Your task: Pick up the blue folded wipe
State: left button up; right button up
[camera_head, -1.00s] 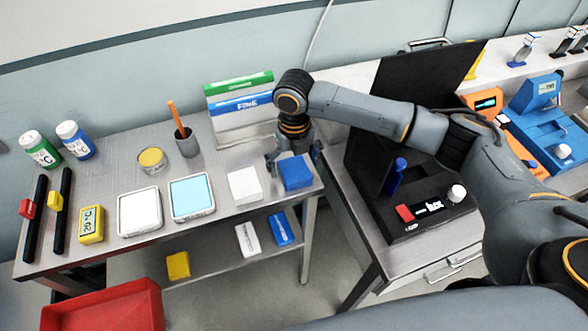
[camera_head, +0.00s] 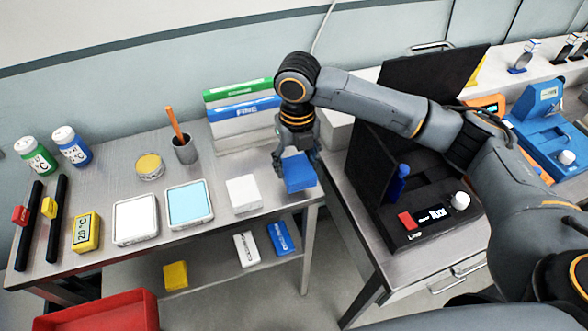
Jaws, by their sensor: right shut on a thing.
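The blue folded wipe (camera_head: 299,174) is a small blue block at the right end of the steel table, close to its edge. My right gripper (camera_head: 297,160) comes down over it from above and behind, and its fingers are shut on the wipe. The wipe looks slightly tilted; I cannot tell clearly whether it is clear of the tabletop. The far finger is partly hidden. My left gripper is not in view.
A white folded block (camera_head: 243,194) lies just left of the wipe. A blue-topped tray (camera_head: 190,204) and a white tray (camera_head: 135,219) stand farther left. A black lamp unit (camera_head: 432,220) is on the right bench. Green and blue boxes (camera_head: 240,110) stand behind.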

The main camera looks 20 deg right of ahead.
jog(key=s+r, duration=0.2)
jog(key=s+r+b, duration=0.1)
jog(key=r, duration=0.1)
jog(key=shift+s+d+r, duration=0.2)
jog(key=shift+s, duration=0.15)
jog(key=s+r+b, duration=0.1)
jog(key=s+r, duration=0.2)
jog(key=s, duration=0.5)
jog(key=shift+s+d+r, duration=0.3)
jog(key=shift+s+r, duration=0.05)
jog(key=shift+r, duration=0.05)
